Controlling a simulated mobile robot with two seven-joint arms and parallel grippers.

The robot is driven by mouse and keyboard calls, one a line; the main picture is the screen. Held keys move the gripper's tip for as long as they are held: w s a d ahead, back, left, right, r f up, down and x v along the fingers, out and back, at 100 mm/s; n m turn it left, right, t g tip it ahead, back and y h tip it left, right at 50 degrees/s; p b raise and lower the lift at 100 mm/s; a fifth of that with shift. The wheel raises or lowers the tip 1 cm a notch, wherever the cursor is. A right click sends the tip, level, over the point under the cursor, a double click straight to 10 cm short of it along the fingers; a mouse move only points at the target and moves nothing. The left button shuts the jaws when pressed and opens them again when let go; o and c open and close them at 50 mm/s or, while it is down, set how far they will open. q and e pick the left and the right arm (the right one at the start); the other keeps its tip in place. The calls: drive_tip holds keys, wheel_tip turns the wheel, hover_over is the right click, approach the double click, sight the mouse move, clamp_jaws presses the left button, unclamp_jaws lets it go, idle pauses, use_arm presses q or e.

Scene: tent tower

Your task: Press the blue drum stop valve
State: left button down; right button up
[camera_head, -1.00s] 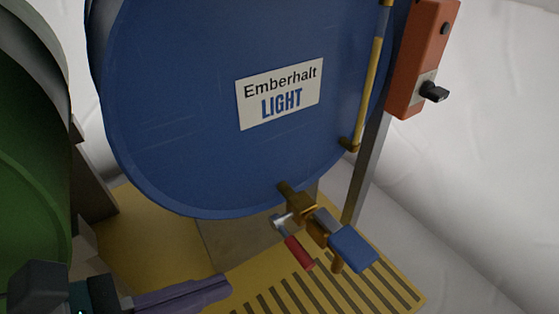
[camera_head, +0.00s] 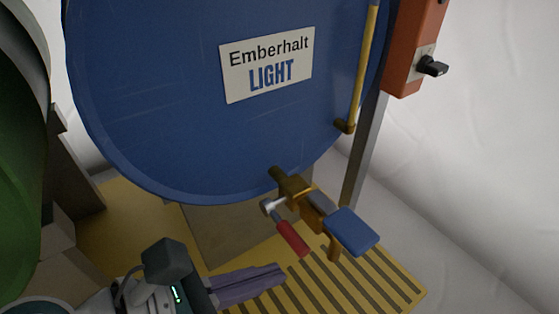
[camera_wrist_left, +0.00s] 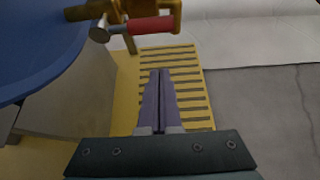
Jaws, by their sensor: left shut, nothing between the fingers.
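The blue drum (camera_head: 180,110) carries a white "Emberhalt LIGHT" label. At its lower right a brass valve (camera_head: 300,195) sticks out, with a red-handled lever (camera_head: 292,238) and a blue paddle (camera_head: 352,231). My left gripper (camera_head: 284,273) is shut and empty, below and to the left of the red handle and apart from it. In the left wrist view the shut purple fingers (camera_wrist_left: 158,73) point toward the slatted platform, below the red handle (camera_wrist_left: 150,25) and part of the brass valve. The blue paddle is not seen there. My right gripper is not in view.
A yellow slatted platform (camera_head: 345,285) lies under the valve. A green drum (camera_head: 20,200) stands at the left. A grey post (camera_head: 364,150) and an orange box (camera_head: 412,45) with a black knob stand right of the drum. Pale tent fabric (camera_head: 490,140) is behind.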

sight(291, 244)
use_arm(q)
drive_tip(key=shift+w+d+r+p, duration=0.25)
drive_tip(key=shift+r+p, duration=0.1)
drive_tip(key=shift+r, duration=0.2)
drive_tip(key=shift+w+d+r+p, duration=0.1)
drive_tip(key=shift+d+r+p, duration=0.15)
drive_tip(key=shift+r, duration=0.3)
drive_tip(key=shift+w+d+r+p, duration=0.2)
drive_tip(key=shift+r+p, duration=0.2)
drive_tip(key=shift+r, duration=0.15)
drive_tip(key=shift+r+n+g+h+p, duration=0.35)
drive_tip(key=shift+r+n+g, duration=0.15)
drive_tip(key=shift+n, duration=0.1)
drive_tip(key=shift+a+r+n+g+h+p, duration=0.1)
drive_tip(key=shift+r+n+g+h+p, duration=0.45)
drive_tip(key=shift+r+n, duration=0.25)
drive_tip(key=shift+w+a+r+p, duration=0.25)
drive_tip(key=shift+w+r+p, duration=0.1)
drive_tip(key=shift+r+p, duration=0.3)
drive_tip(key=shift+w+a+r+p, duration=0.2)
drive_tip(key=shift+w+r+p, duration=0.2)
drive_tip(key=shift+r, duration=0.3)
drive_tip(key=shift+a, duration=0.1)
drive_tip(key=shift+r, duration=0.1)
